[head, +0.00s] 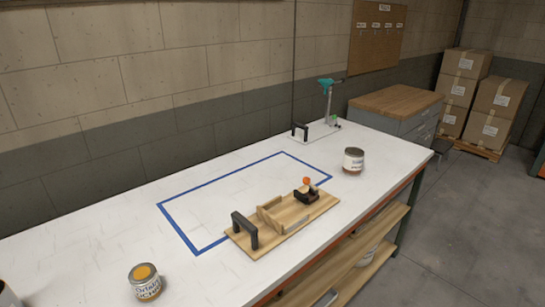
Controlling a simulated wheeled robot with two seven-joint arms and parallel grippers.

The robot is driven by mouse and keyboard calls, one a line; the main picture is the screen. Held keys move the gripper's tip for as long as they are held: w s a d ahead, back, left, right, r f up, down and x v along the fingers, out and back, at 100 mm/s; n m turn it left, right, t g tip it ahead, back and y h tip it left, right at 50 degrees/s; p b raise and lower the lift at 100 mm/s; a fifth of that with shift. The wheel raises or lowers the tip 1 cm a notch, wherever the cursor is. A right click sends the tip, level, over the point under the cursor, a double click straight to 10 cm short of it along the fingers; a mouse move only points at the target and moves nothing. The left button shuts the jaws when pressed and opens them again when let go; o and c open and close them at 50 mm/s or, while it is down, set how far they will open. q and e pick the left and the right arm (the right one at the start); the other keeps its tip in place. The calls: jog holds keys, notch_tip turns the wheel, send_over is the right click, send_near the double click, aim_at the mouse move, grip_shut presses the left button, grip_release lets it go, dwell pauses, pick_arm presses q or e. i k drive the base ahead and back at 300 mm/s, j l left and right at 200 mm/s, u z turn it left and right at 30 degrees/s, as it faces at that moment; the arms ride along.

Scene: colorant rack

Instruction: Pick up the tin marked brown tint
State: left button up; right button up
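Two tins stand upright on the white workbench (110,235). One tin (353,161), with a grey lid, a white label and a brownish band at its base, stands at the right, beyond the wooden board; its label is too small to read. The other tin (145,282), with an orange-yellow spot on its lid, stands at the near left; its label seems to end in "ochre". I cannot make out the words brown tint on either. Neither of my grippers shows in the head view.
A wooden board with a black handle (244,229) and a small dark holder (307,194) overlaps a blue taped rectangle (190,243). A stand with a teal top (327,86) is at the back. A cut-off pale and dark object (7,292) is at the lower left corner.

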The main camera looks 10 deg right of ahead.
aim_at(353, 156)
jog(key=i+l+u, duration=0.1)
jog(key=l+u, duration=0.15)
jog(key=u, duration=0.2)
jog(key=l+u, duration=0.25)
jog(key=u, duration=0.2)
jog(key=l+u, duration=0.25)
jog(key=u, duration=0.2)
jog(key=l+u, duration=0.3)
jog(key=u, duration=0.15)
jog(key=k+l, duration=0.1)
jog(key=l, duration=0.4)
jog(key=k+l, duration=0.1)
jog(key=l, duration=0.4)
jog(key=k+l, duration=0.15)
jog(key=l, duration=0.35)
jog(key=k+l, duration=0.1)
jog(key=l, duration=0.35)
jog(key=k+l, duration=0.1)
jog(key=l, duration=0.4)
jog(key=k+l, duration=0.1)
jog(key=l, duration=0.4)
jog(key=k+l, duration=0.1)
jog(key=l, duration=0.4)
jog(key=k+l, duration=0.15)
jog(key=l, duration=0.35)
